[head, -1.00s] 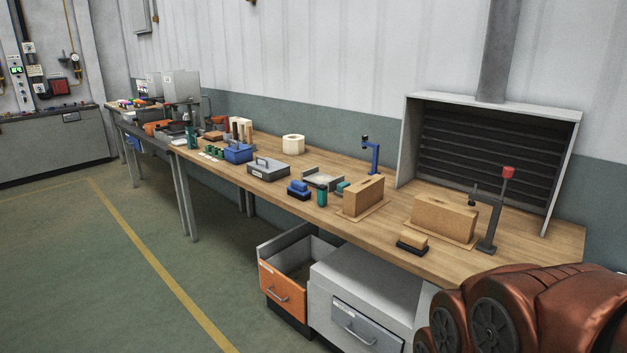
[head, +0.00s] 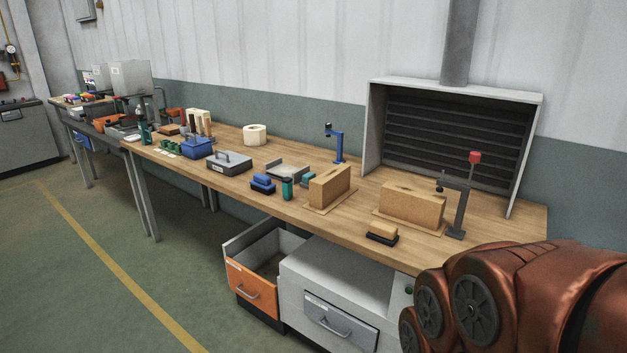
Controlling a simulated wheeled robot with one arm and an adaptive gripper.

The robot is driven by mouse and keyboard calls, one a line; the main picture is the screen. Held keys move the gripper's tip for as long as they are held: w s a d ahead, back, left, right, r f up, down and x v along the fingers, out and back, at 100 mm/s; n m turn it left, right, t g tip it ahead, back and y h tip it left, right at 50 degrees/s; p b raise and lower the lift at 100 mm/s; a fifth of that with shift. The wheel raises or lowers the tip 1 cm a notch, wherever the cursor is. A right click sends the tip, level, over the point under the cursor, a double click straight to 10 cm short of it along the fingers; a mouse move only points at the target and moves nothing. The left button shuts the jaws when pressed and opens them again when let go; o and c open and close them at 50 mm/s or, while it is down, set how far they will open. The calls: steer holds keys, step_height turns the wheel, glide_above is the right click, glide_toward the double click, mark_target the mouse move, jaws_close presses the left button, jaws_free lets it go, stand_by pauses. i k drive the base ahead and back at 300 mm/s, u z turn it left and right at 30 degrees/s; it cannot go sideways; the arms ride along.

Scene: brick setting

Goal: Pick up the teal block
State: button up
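A small teal block (head: 307,179) lies on the wooden workbench (head: 235,194), partly hidden behind the left cardboard-brown box (head: 330,187). A teal-green upright piece (head: 287,189) with a darker top stands just left of that box, near the front edge. I cannot tell from this distance whether it is a block or a small container. My gripper is not in view; only copper-coloured links of my arm show at the lower right, apart from both teal things.
Another brown box (head: 412,206) and a dark stand with red top (head: 462,200) stand right. An open orange drawer (head: 252,284) juts out below.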

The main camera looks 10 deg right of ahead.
mark_target(308, 176)
steer(key=u, duration=0.35)
steer(key=i, duration=2.3)
steer(key=u, duration=0.1)
